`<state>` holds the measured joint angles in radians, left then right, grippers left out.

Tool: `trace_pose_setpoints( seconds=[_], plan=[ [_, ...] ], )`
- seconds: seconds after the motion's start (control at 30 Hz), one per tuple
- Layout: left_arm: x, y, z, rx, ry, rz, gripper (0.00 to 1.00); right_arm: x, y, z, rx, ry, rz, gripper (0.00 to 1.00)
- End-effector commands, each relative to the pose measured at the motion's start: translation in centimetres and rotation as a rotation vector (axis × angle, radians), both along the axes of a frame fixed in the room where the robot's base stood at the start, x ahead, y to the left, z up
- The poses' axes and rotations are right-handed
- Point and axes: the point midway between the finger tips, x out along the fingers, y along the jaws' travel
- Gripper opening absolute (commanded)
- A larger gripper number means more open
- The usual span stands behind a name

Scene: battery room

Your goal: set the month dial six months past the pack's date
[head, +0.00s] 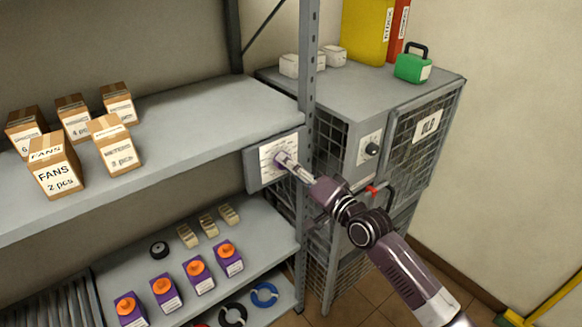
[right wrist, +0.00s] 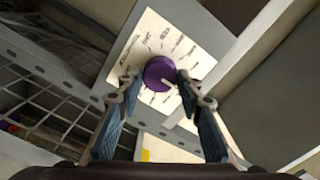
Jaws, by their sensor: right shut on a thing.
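The month dial is a purple knob (right wrist: 159,74) on a white plate (head: 266,158) ringed with printed labels, fixed at the shelf's right end. My right gripper (head: 284,161) reaches it from the lower right. In the right wrist view its fingers (right wrist: 158,78) are closed on both sides of the knob. A white pointer line on the knob points to the lower right in that view. The labels are too small to read surely. I cannot tell which item is the dated pack, and no date is readable. My left gripper is not in view.
Cardboard boxes, one marked FANS (head: 54,168), stand on the upper shelf (head: 190,115). Purple boxes with orange tops (head: 196,275) stand below. A green case (head: 412,67) sits on top.

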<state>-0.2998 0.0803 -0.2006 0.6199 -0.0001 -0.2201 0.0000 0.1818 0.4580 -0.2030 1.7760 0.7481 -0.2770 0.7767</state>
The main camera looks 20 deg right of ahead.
Motion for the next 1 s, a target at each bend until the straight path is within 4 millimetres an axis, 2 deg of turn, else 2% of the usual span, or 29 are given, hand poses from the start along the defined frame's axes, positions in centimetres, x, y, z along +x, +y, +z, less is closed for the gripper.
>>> trace_pose_setpoints(
  seconds=[1.0],
  plan=[
    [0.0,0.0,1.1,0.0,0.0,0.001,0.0,-0.1,0.1,-0.3,-0.91,-0.323,0.004,0.09]
  ],
)
